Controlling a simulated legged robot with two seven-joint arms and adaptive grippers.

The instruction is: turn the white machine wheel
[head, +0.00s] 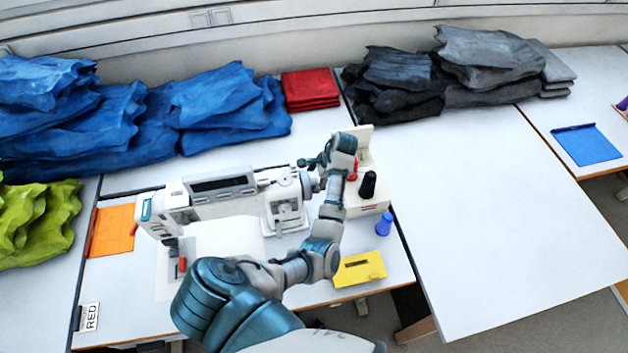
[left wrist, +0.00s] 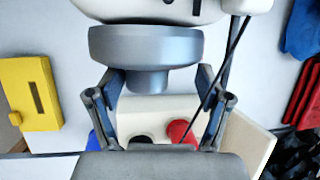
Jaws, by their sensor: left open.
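The white sewing machine (head: 222,198) stands on the table in the head view. Its grey hand wheel (head: 307,184) is on the machine's right end, partly hidden by my gripper. In the left wrist view the wheel (left wrist: 145,46) is a broad grey disc with a narrower hub (left wrist: 147,81) facing me. My left gripper (head: 314,164) is at the wheel's right side; it also shows in the left wrist view (left wrist: 158,82). Its two fingers are spread either side of the hub, with visible gaps. Whether they touch the wheel's face, I cannot tell. My right gripper is not in view.
A thread stand with a black spool (head: 368,185) and a red spool stands right of the wheel, behind my forearm. A blue spool (head: 384,223) and a yellow box (head: 359,269) are nearby. Blue and dark cloth piles line the back.

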